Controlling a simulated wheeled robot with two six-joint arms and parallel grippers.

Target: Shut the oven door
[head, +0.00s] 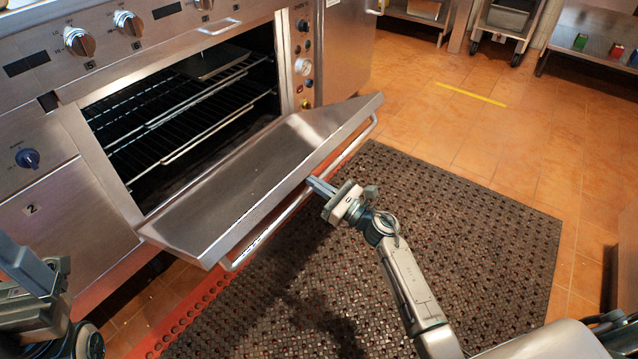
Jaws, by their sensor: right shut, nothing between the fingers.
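The steel oven door (250,172) hangs open, hinged at its lower edge and tilted out toward me. Its bar handle (283,214) runs along the door's outer edge. The oven cavity (180,115) shows wire racks inside. My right gripper (312,183) is shut and empty, its fingertips at the door's outer edge by the handle, right of the door's middle. I cannot tell whether it touches. My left gripper (20,270) is partly in view at the lower left edge, away from the door; its jaw state is unclear.
Control knobs (80,41) line the panel above the oven. A dark perforated mat (430,220) covers the floor in front. Orange tile floor (520,130) lies open to the right. Shelves (590,55) stand at the far back right.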

